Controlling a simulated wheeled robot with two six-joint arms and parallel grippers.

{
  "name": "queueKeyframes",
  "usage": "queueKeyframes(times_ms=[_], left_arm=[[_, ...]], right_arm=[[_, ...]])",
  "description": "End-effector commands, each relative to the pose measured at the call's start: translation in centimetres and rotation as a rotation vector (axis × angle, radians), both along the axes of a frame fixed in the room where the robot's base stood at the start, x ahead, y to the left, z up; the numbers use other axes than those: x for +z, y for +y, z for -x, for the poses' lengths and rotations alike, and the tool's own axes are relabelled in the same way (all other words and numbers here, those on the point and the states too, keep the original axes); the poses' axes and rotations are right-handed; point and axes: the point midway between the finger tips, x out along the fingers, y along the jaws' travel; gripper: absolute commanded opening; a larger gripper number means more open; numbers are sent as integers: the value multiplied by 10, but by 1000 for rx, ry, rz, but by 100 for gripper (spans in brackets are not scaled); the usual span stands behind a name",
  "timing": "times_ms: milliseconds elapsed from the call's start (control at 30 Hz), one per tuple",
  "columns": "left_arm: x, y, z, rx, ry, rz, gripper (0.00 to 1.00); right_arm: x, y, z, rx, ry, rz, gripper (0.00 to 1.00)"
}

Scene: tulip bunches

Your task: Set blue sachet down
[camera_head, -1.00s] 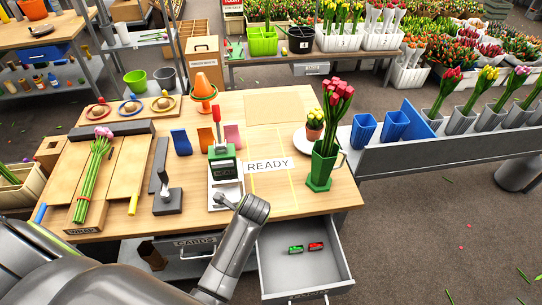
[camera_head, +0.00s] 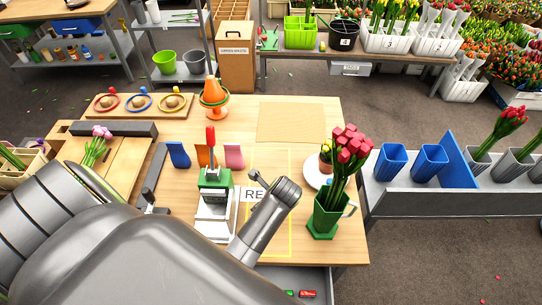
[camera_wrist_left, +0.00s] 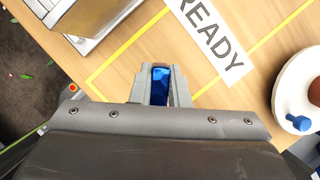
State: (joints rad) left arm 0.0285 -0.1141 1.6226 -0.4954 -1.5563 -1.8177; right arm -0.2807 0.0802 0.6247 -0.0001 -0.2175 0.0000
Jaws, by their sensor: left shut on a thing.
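My left gripper (camera_wrist_left: 160,82) shows in the left wrist view, shut on a blue sachet (camera_wrist_left: 160,76). The sachet sits between the two grey fingers, above the wooden table inside yellow tape lines. The READY label (camera_wrist_left: 212,38) lies flat just beyond and to the right of the fingers. In the head view my left arm reaches across the table and partly covers the READY label (camera_head: 252,194); the fingers and held sachet are hidden there. I cannot tell whether the sachet touches the table. My right gripper is not in view.
A green-topped press (camera_head: 215,190) stands left of the taped area. To the right are a green jug of tulips (camera_head: 325,215) and a white plate (camera_head: 313,178) with a small pot. Blue, orange and pink packets (camera_head: 178,155) stand behind. A bare tan mat (camera_head: 290,122) lies at the back.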

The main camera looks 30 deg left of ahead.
Motion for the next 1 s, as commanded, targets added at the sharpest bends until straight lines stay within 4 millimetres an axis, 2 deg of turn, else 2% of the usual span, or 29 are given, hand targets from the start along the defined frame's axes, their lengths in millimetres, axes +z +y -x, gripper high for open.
queueKeyframes(times_ms=[33, 100, 233, 367, 500, 600, 767, 1000], left_arm=[[-9, 0, 1, 0, 5, 0, 0], [-19, 0, 0, -1, 4, 0, 0], [-32, 0, 0, -1, 0, 0, 0], [-40, 0, -1, 0, -1, 0, 0], [-57, 0, 0, 0, 2, -1, 0], [-69, 1, 0, -1, 1, 0, 0], [-77, 0, 0, 0, -1, 0, 0], [-78, 0, 0, 0, -2, 1, 0]], right_arm=[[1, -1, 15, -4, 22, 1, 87], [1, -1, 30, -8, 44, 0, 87], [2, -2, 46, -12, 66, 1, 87], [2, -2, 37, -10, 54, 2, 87], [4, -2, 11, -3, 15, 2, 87], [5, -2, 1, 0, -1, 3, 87], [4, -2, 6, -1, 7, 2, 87], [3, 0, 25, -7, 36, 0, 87]])
